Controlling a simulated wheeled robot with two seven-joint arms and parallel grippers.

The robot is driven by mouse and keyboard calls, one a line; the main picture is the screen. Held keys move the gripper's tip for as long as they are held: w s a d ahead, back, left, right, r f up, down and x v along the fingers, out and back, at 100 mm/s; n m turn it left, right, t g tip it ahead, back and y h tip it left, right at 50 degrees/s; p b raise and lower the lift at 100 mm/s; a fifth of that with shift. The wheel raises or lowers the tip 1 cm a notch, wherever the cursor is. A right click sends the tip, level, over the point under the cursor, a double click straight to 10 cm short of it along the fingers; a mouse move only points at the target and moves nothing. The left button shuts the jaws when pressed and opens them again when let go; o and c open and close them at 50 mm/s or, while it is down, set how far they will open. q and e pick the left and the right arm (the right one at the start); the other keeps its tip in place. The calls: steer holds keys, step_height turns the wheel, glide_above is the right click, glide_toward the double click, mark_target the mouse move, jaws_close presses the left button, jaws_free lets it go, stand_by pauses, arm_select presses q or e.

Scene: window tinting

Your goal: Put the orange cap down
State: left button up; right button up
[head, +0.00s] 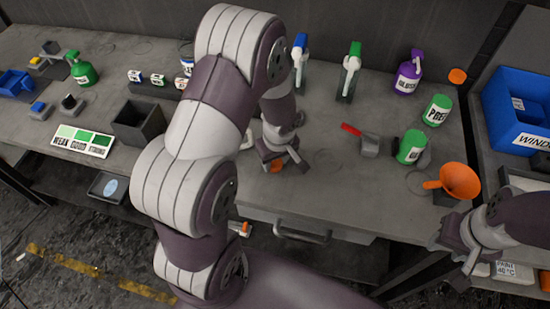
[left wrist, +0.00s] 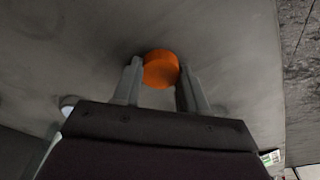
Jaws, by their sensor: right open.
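The orange cap (left wrist: 161,69) sits between the two fingertips of my left gripper (left wrist: 160,82) in the left wrist view, with a finger against each side. In the head view the cap (head: 276,166) shows as a small orange patch at my left gripper (head: 284,160), low over the front middle of the grey bench (head: 330,205). I cannot tell whether the cap touches the bench. My right gripper (head: 452,246) is open and empty near the right front edge, below the orange funnel (head: 460,180).
Another orange cap (head: 457,75) lies at the back right. A dark bin (head: 138,122) and colour chart (head: 82,141) are to the left. The bench front just right of my left gripper is clear.

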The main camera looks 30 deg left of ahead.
mark_target(278, 168)
arm_select(q)
steer(key=o, duration=0.4)
steer(key=shift+c, duration=0.2)
steer(key=shift+r+p, duration=0.4)
step_height(278, 168, up, 11)
steer(key=s+d, duration=0.1)
steer(key=shift+d+r, duration=0.2)
steer(key=o, duration=0.5)
steer(key=shift+o, duration=0.2)
